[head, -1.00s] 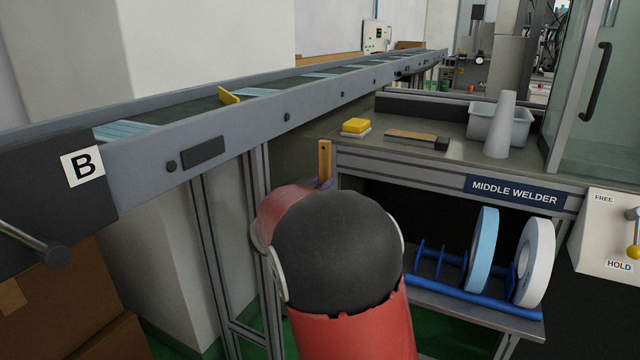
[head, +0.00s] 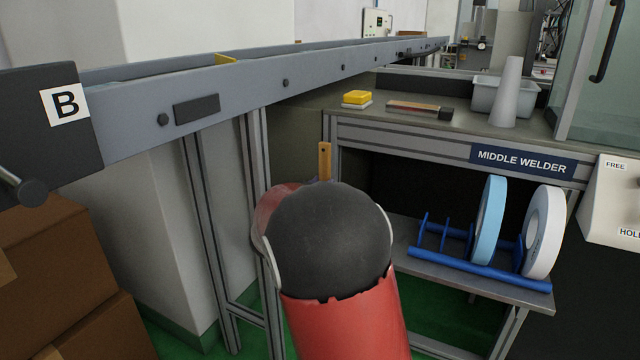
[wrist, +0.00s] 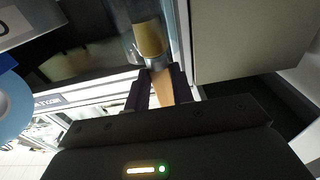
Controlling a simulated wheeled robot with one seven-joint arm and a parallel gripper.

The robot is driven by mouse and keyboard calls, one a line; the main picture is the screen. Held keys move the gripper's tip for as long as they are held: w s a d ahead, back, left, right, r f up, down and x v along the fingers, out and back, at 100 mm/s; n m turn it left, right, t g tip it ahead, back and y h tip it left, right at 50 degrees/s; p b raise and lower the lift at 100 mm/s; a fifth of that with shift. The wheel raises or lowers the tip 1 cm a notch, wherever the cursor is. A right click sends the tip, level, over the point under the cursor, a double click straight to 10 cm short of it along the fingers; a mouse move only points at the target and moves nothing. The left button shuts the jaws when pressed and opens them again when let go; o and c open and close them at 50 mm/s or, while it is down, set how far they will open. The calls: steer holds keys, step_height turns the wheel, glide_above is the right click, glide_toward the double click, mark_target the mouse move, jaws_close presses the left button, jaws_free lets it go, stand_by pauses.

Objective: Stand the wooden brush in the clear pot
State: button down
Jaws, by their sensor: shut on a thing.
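The wooden brush shows in the head view only as its flat light-brown handle end (head: 325,160), with a hole near the top, upright above my arm. In the wrist view my gripper (wrist: 160,88) is shut on the brush's wooden handle. A silvery ferrule and a tan bristle head (wrist: 151,38) extend beyond the fingertips. In the head view my arm hides the gripper and the brush's lower part. I cannot make out the clear pot for certain; a greyish, see-through patch lies beyond the bristles in the wrist view.
The MIDDLE WELDER bench (head: 440,140) holds a yellow block (head: 356,97), a flat brush-like tool (head: 415,107), a grey cone (head: 507,92) and a grey bin (head: 482,95). Tape rolls (head: 487,220) stand on the shelf below. A conveyor (head: 240,95) runs along the left.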

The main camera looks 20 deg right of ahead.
steer(key=shift+f, duration=0.6)
steer(key=c, duration=1.1)
jaws_free()
steer(key=shift+v, duration=3.95)
steer(key=shift+w, duration=0.1)
